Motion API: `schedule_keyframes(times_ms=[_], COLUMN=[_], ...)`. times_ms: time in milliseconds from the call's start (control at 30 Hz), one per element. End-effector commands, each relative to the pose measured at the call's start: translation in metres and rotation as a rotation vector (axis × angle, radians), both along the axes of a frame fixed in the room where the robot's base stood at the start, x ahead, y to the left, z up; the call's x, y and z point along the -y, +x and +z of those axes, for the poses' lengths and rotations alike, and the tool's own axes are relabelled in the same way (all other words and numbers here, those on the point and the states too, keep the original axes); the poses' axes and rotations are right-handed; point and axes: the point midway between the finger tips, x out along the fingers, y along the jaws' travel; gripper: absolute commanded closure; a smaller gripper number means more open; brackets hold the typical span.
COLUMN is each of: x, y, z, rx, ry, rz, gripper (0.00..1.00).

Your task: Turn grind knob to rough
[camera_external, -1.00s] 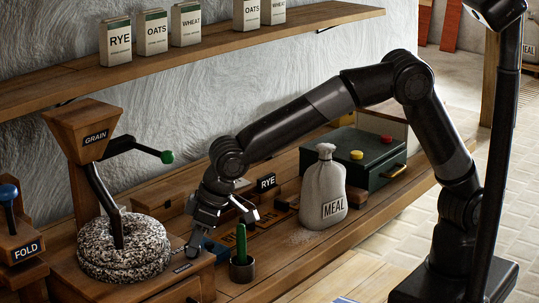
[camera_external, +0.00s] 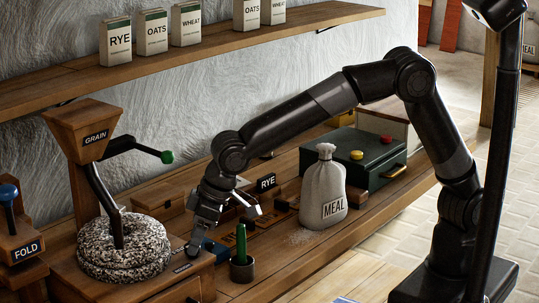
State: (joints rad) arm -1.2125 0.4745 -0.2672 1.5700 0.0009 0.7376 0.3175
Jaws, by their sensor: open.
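The stone mill (camera_external: 124,248) stands at the left on a wooden base, under a hopper marked GRAIN (camera_external: 86,130). A small dark label plate (camera_external: 182,268) is on the right end of that base; its lettering is too small to read. My gripper (camera_external: 223,230) is open with its fingers spread, just right of the millstones. One fingertip is low by the right end of the mill base; the other points right, above the green stick in a dark cup. I cannot make out the grind knob; it may be hidden by my gripper. I cannot tell whether a finger touches anything.
The dark cup with a green stick (camera_external: 241,247) stands close to my gripper. A MEAL sack (camera_external: 324,190), a RYE sign (camera_external: 266,183) and a dark green box (camera_external: 358,150) are further right. A green-tipped crank (camera_external: 145,151) juts above. The bench front is clear.

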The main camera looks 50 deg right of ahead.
Motion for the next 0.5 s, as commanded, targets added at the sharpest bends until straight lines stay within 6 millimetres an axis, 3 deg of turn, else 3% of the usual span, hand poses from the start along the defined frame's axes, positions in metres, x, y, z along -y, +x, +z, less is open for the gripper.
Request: schedule_keyframes(times_ms=[300,500], x=[0.015,0.021], y=[-0.019,-0.027], z=[0.059,0.083], rx=[0.0,0.001], ry=[0.004,0.002], rz=[0.0,0.002], gripper=[0.47,0.47])
